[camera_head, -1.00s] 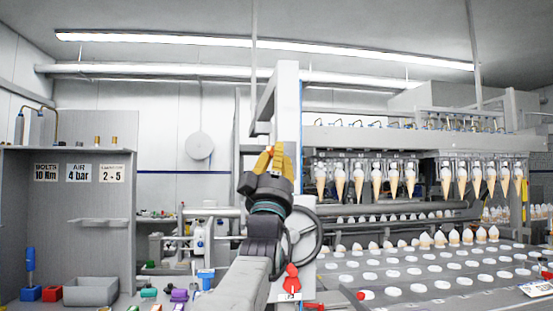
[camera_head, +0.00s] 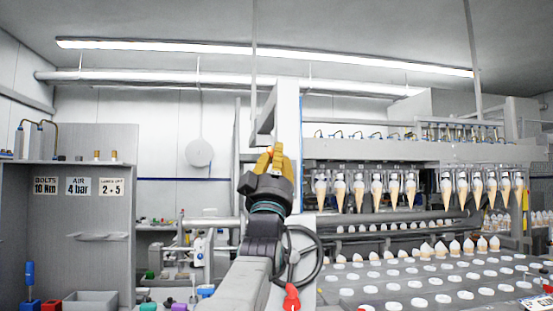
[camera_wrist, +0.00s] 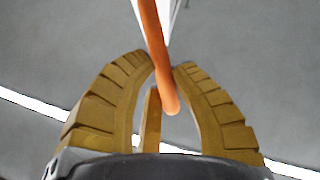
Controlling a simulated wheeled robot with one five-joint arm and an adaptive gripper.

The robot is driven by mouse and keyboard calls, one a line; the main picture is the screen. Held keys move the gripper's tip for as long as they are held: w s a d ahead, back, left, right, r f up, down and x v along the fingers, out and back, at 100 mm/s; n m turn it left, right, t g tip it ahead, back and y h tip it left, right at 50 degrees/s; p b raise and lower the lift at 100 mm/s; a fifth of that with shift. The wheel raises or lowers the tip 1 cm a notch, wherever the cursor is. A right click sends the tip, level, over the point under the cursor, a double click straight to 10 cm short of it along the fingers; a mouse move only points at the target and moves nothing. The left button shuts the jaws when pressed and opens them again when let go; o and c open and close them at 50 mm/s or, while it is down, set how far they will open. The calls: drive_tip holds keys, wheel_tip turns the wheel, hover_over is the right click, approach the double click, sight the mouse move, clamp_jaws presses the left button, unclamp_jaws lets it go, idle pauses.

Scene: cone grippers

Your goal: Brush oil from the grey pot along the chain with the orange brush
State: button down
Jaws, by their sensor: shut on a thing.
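My gripper (camera_head: 272,158) is raised in front of the machine, its yellow fingers pointing up. In the wrist view its ribbed fingers (camera_wrist: 162,75) are closed around an orange rod, which I take as the handle of the orange brush (camera_wrist: 155,45). The rod's rounded end shows between the fingers, and the rod runs up out of the picture. The brush's bristles are out of view, and I cannot make out the brush in the head view. I cannot pick out the grey pot or the chain for certain in either view.
A handwheel (camera_head: 303,255) and a red knob (camera_head: 291,297) are beside my arm. Cones hang in the machine (camera_head: 408,190) at right, above a conveyor (camera_head: 400,298). A grey bin (camera_head: 90,299) and a blue-handled tool (camera_head: 30,280) are at lower left, by a grey panel (camera_head: 105,215).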

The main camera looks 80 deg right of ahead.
drive_tip(key=shift+r+p, duration=0.95)
drive_tip(key=shift+r, duration=0.4)
wheel_tip(320, 180, down, 6)
drive_tip(key=b, duration=0.6)
drive_tip(key=shift+d+f, duration=0.15)
drive_tip(key=shift+f+b, duration=0.1)
drive_tip(key=shift+b, duration=0.25)
wheel_tip(320, 180, down, 3)
drive_tip(key=b, duration=0.2)
drive_tip(key=shift+r+t+b, duration=0.2)
drive_tip(key=shift+t+b, duration=0.1)
drive_tip(key=shift+b, duration=0.05)
drive_tip(key=a+b, duration=0.1)
drive_tip(key=s+a+g+b, duration=0.1)
drive_tip(key=shift+a+b, duration=0.4)
